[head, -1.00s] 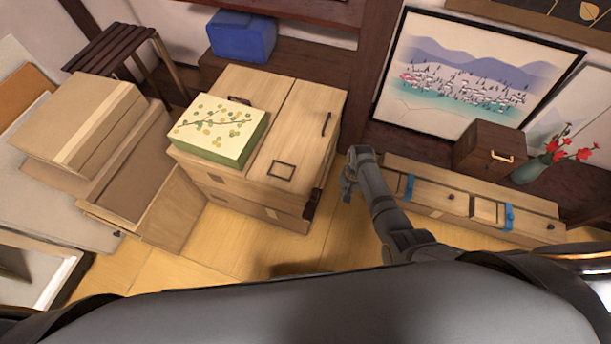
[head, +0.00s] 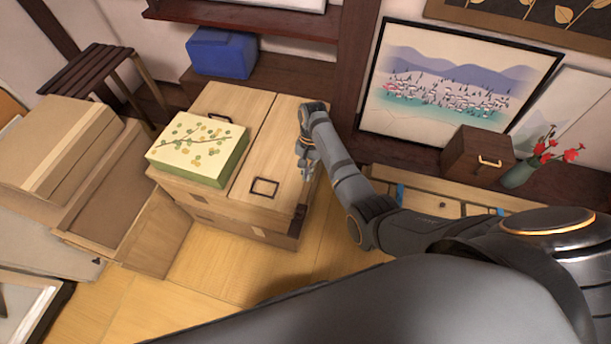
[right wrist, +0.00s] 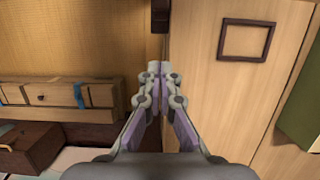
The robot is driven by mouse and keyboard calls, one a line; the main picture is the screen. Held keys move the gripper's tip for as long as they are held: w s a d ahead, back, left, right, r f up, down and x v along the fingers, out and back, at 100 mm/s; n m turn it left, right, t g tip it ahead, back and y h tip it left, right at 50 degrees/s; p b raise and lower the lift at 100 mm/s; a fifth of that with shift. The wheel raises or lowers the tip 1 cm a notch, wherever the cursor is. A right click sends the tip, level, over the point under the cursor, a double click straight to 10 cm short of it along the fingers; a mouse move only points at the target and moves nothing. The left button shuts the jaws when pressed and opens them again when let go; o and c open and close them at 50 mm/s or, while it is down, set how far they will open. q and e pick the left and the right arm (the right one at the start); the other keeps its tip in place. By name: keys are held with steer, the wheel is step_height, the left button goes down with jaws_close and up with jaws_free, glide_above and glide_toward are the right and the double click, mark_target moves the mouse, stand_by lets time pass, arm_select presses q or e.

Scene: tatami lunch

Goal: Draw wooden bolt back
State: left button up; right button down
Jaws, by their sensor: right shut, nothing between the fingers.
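A light wooden chest (head: 233,108) stands left of centre in the head view, with a seam across its top. A small dark brown fitting (head: 299,218), which may be the wooden bolt, sits at its front right corner. A dark piece (right wrist: 159,15), probably the same fitting, shows at the top of the right wrist view. My right gripper (head: 308,172) is over the chest's right edge, shut and empty. In the right wrist view its fingertips (right wrist: 159,68) are together below the dark piece, apparently apart from it. My left gripper is not in view.
A patterned box (head: 197,145) and a dark square frame (head: 264,187) are on the chest top. Stacked boxes (head: 60,150) stand to the left. A low wooden case with blue straps, a brown box (head: 477,155) and a flower vase (head: 520,174) are right. Floor (head: 225,270) is clear in front.

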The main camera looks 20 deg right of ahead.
mark_target(300, 211)
steer(key=s+a+f, duration=0.1)
steer(key=f, duration=0.1)
steer(key=s+f, duration=0.1)
steer(key=f, duration=0.1)
steer(key=s+a+f, duration=0.1)
steer(key=f, duration=0.1)
steer(key=shift+s+a+f, duration=0.25)
steer(key=shift+s+a, duration=0.05)
steer(key=shift+s, duration=0.1)
steer(key=shift+s+a, duration=0.25)
steer(key=shift+s, duration=0.2)
steer(key=shift+p, duration=0.3)
